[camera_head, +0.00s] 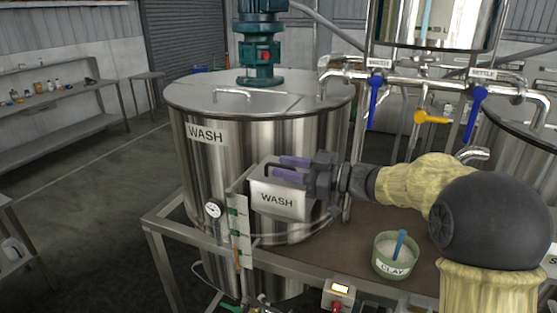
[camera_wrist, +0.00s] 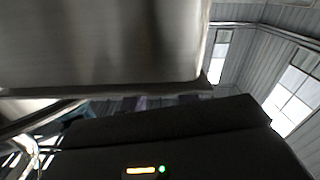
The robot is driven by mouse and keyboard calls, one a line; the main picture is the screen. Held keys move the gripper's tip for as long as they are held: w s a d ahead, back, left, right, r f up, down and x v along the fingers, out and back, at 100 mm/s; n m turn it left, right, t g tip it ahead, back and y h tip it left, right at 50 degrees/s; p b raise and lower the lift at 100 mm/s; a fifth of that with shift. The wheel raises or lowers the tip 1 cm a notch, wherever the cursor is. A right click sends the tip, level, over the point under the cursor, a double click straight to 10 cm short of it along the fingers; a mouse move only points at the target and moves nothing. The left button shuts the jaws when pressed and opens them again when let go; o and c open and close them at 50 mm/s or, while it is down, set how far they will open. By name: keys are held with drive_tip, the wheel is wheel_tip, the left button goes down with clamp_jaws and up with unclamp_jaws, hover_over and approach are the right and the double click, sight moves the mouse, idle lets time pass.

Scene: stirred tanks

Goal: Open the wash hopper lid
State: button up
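The wash hopper (camera_head: 278,202) is a steel box with a WASH label, at the front of the large WASH tank. Its lid is seen edge-on and looks down, with a dark bar handle (camera_head: 268,170) at its top. My gripper (camera_head: 288,169) reaches in from the right, its purple-padded fingers at the handle. The pads show slightly apart, but whether they touch the handle is unclear. In the wrist view a blurred steel surface (camera_wrist: 100,45) fills the upper left, close to my gripper (camera_wrist: 165,101), whose fingertips are mostly hidden.
The WASH tank (camera_head: 195,160) stands behind the hopper, with a green motor (camera_head: 261,55) on top. A CLAY tub (camera_head: 393,257) with a blue scoop sits on the bench below my arm. Blue-handled valves (camera_head: 375,100) and pipes are at the upper right. A gauge (camera_head: 213,210) is left of the hopper.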

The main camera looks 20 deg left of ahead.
drive_tip(key=shift+a, duration=0.75)
drive_tip(key=shift+w+d, duration=0.1)
drive_tip(key=shift+s, duration=0.2)
clamp_jaws()
drive_tip(key=shift+r, duration=0.1)
drive_tip(key=shift+r, duration=0.1)
drive_tip(key=shift+r+p, duration=0.1)
drive_tip(key=shift+p, duration=0.3)
